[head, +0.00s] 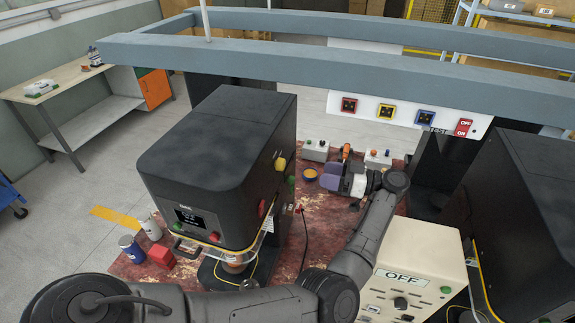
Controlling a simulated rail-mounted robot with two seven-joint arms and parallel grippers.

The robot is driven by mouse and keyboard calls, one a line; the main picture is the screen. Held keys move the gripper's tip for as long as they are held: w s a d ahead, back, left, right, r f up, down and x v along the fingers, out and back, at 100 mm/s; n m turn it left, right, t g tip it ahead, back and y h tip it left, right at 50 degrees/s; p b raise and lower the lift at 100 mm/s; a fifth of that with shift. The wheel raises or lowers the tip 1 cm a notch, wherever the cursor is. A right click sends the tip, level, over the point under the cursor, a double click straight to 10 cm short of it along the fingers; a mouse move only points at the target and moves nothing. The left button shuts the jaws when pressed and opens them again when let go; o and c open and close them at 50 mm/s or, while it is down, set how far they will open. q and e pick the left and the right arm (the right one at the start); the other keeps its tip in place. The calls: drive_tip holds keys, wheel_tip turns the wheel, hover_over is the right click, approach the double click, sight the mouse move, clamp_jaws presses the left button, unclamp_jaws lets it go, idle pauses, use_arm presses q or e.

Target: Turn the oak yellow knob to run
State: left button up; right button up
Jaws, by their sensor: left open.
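The knob's setting and any oak label are too small to read. A yellow knob-like part (280,164) also sits on the side of the black machine (220,145). My left gripper (335,172) is open over the red worktop, in front of and below the panel, apart from the yellow plate. Its fingertips are hard to make out. My right gripper is out of view.
Small button boxes (316,150) and (378,158) stand on the red worktop (295,255) near my left gripper. A beige cabinet (432,250) marked OFF stands at the right, beside another black machine (530,210). A blue-grey overhead frame (300,62) crosses in front.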

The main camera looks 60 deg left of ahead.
sight(284, 165)
use_arm(q)
drive_tip(key=p+x, duration=0.3)
drive_tip(key=x, duration=0.7)
drive_tip(key=shift+a+r, duration=0.1)
drive_tip(key=shift+r, duration=0.05)
drive_tip(key=shift+x, duration=0.95)
drive_tip(key=c, duration=0.9)
drive_tip(key=shift+c, duration=0.2)
